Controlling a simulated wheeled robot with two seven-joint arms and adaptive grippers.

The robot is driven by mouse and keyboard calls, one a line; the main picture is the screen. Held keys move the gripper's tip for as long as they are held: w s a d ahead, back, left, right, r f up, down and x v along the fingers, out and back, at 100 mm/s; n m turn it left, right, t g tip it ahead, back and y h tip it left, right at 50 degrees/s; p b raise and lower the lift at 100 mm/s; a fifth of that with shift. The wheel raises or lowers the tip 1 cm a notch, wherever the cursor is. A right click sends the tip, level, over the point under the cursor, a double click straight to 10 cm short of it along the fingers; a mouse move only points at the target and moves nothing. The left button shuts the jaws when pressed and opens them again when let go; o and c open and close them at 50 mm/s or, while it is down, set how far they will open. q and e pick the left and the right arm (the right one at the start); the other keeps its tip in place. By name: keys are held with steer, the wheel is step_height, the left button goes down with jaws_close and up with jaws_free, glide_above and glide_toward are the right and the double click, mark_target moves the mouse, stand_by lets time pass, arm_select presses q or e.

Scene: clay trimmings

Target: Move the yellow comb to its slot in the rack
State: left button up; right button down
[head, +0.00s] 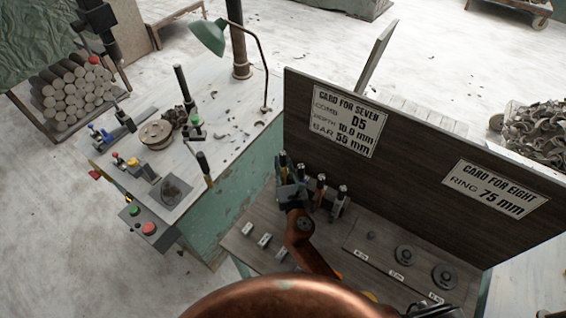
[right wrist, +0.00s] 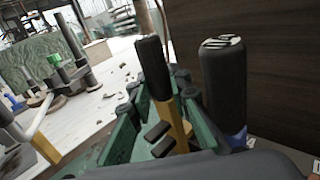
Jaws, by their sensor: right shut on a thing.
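My right gripper (head: 291,184) is at the near side of the dark upright board in the head view. It is shut on the yellow comb, which has a black handle (right wrist: 153,68) and a yellow shank (right wrist: 176,124) between the green fingers in the right wrist view. The comb stands roughly upright, slightly tilted in that view. In the head view, dark-handled tools (head: 320,187) stand just right of the gripper. The rack's slots cannot be made out. My left gripper is not in view.
The board (head: 420,150) rises behind the gripper and carries two cards. Small white-labelled blocks (head: 264,240) lie left of my arm; round grey discs (head: 404,255) lie right. A second bench (head: 225,130) at left holds tools and a lamp (head: 208,38).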

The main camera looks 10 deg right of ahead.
steer(key=shift+r, duration=0.1)
steer(key=c, duration=1.7)
jaws_free()
steer(key=s, duration=1.2)
steer(key=shift+r, duration=0.1)
